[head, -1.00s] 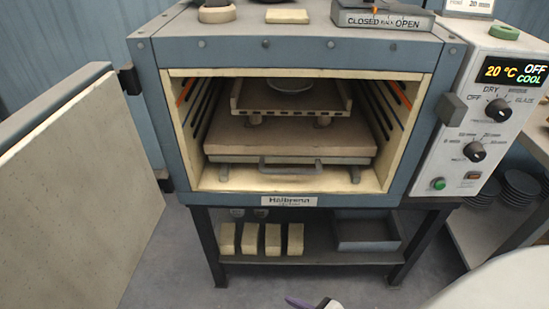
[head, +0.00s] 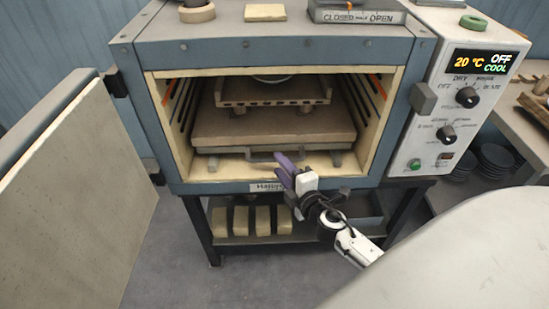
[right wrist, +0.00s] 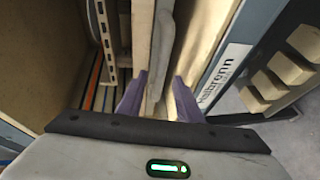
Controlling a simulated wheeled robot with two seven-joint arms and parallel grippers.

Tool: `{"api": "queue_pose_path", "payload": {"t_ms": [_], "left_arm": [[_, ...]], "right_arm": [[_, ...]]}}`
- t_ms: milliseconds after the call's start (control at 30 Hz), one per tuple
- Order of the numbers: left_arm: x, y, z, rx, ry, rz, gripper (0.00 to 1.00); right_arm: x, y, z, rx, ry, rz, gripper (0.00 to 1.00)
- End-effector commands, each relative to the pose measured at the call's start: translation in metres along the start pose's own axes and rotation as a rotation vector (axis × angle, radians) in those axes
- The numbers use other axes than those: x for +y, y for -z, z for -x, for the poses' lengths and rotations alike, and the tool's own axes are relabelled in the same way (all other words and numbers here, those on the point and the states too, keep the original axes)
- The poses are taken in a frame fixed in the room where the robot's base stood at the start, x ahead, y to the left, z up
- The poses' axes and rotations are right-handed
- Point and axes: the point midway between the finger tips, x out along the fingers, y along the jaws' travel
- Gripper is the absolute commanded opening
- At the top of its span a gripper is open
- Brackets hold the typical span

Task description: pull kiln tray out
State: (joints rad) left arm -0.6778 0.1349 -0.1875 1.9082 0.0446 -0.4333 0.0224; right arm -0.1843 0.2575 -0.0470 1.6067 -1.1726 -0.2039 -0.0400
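The kiln tray (head: 225,129) is a thick brown-grey slab low inside the open kiln, with a dark bar handle (head: 262,156) at its front. My right gripper (head: 284,168) is at the kiln mouth, with its purple fingers pointing in toward the right part of the handle and hiding some of it. In the right wrist view, the two purple fingers (right wrist: 158,100) are spread apart, with a pale upright edge showing between them. I cannot tell if the fingers touch the handle. My left gripper is not in view.
The kiln door (head: 80,190) stands open at the left. A smaller rack (head: 272,101) sits above the tray, bearing a round dish. The kiln's front sill (head: 220,186) lies just below my gripper. Pale blocks (head: 263,221) stand on the shelf underneath. The control panel (head: 467,100) reads 20 °C, OFF, COOL.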

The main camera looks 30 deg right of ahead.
Motion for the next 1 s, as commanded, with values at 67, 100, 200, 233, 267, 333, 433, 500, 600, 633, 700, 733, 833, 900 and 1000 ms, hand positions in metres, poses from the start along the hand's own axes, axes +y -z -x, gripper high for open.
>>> {"api": "queue_pose_path", "payload": {"t_ms": [67,100,200,233,267,333,433,500,600,633,700,733,833,900,1000], "left_arm": [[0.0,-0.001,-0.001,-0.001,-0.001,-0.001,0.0],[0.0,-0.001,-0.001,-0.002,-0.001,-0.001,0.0],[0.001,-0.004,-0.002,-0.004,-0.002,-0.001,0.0],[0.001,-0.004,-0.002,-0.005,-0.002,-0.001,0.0],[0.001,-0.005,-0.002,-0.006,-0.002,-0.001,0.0],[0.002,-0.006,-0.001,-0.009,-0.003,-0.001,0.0],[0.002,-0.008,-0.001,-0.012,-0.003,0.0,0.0],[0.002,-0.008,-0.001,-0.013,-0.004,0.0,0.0],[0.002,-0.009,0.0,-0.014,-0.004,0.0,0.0],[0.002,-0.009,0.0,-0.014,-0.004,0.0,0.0],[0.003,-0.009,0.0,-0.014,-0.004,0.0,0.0],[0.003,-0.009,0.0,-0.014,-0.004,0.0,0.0],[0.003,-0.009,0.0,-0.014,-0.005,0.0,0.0],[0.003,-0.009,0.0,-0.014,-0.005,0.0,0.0],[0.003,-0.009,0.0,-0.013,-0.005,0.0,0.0]], "right_arm": [[0.0,0.0,-0.016,0.0,-0.001,-0.001,0.33],[0.0,0.0,-0.022,-0.001,-0.001,-0.001,0.33],[-0.001,0.0,-0.035,0.0,-0.001,-0.001,0.33],[-0.001,0.0,-0.038,0.0,0.0,-0.001,0.33],[-0.001,0.0,-0.04,0.0,0.0,-0.002,0.33],[-0.001,0.0,-0.044,0.0,0.001,-0.003,0.33],[-0.001,0.0,-0.047,0.001,0.001,-0.003,0.33],[-0.001,0.0,-0.047,0.001,0.001,-0.003,0.33],[-0.001,0.0,-0.047,0.0,0.001,-0.003,0.33],[-0.001,0.0,-0.047,0.0,0.001,-0.003,0.33],[-0.001,0.0,-0.047,0.0,0.001,-0.003,0.24],[-0.001,0.0,-0.047,0.0,0.001,-0.003,0.19],[-0.001,0.0,-0.047,0.0,0.001,-0.003,0.02],[-0.001,0.0,-0.047,0.0,0.001,-0.003,0.0],[-0.001,0.0,-0.047,0.0,0.001,-0.003,0.0]]}}
